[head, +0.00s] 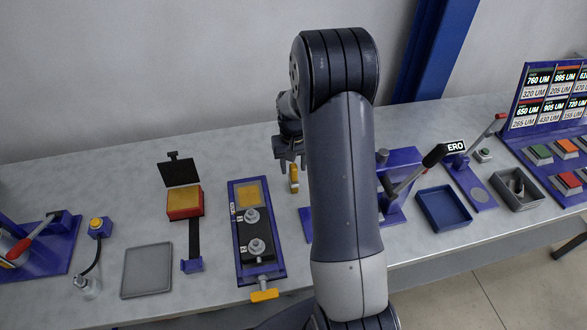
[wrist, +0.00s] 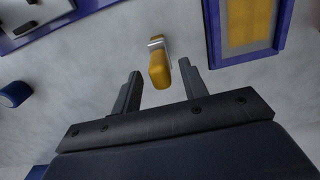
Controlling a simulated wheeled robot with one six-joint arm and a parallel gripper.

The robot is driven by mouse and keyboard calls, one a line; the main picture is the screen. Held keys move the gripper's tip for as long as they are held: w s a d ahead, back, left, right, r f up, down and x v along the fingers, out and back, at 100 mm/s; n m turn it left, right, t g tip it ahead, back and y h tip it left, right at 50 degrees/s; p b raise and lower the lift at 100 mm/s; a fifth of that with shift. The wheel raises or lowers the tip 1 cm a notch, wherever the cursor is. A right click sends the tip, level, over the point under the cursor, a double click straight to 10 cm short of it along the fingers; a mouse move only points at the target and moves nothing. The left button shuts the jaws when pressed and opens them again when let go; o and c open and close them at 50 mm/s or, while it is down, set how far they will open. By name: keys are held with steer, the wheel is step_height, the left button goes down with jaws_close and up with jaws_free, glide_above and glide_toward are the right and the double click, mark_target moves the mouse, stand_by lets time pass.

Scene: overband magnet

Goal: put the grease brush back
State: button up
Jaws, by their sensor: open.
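The grease brush, as I take it, has a yellow handle (wrist: 160,70) and a pale metal band. In the wrist view it is between the two fingers of my gripper (wrist: 160,67), with a gap on each side. My gripper is open. In the head view the yellow piece (head: 294,180) shows just below my gripper (head: 290,162), over the grey bench. I cannot tell whether it touches the bench. A red box with a yellow top (head: 184,202) and a raised dark lid stands to the left.
A blue fixture (head: 236,240) with a yellow pad and two knobs is left of my gripper. A grey tray (head: 147,270) lies farther left. My arm hides part of a blue lever stand (head: 402,160). A blue tray (head: 444,208) and a grey bin (head: 516,188) are to the right.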

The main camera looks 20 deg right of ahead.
step_height(320, 180, up, 10)
steer(key=b, duration=0.1)
steer(key=shift+r, duration=0.15)
